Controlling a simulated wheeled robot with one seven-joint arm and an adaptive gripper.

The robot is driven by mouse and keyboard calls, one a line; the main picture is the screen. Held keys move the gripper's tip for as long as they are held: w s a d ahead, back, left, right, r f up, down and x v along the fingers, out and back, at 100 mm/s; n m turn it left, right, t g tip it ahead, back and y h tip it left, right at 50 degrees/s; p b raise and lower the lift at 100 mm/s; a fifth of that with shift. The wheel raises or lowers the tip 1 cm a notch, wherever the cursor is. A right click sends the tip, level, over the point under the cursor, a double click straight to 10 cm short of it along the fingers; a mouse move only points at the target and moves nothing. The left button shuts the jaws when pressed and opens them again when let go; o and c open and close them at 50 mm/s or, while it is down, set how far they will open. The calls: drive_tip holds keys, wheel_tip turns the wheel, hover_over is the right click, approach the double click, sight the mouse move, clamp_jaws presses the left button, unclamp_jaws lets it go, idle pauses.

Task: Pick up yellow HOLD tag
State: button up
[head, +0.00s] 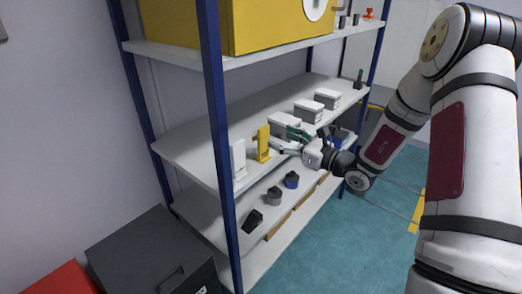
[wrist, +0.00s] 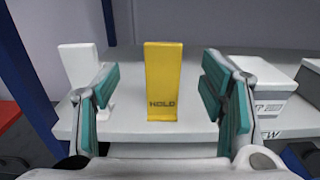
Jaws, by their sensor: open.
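The yellow HOLD tag (wrist: 163,75) stands upright on the white middle shelf, near its front edge, with dark HOLD lettering low on its face. In the head view the yellow tag (head: 263,143) stands just left of my gripper (head: 286,141). My gripper (wrist: 163,95) is open in the wrist view, with one teal-padded finger to the left of the tag and the other to the right. Visible gaps separate both fingers from the tag. I cannot tell from these views how far the fingertips are from it in depth.
A white upright tag (head: 239,158) stands left of the yellow one, close to the left finger. Grey lidded boxes (head: 284,124) stand to the right on the same shelf. A blue rack post (head: 217,140) rises at the shelf's left front. The lower shelf holds several dark items.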

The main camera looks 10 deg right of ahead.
sight(265, 130)
drive_tip(key=x, duration=0.8)
drive_tip(key=shift+w+d+p, duration=0.1)
drive_tip(key=shift+w+p, duration=0.05)
drive_tip(key=shift+p, duration=0.2)
drive_tip(key=shift+c, duration=0.6)
clamp_jaws()
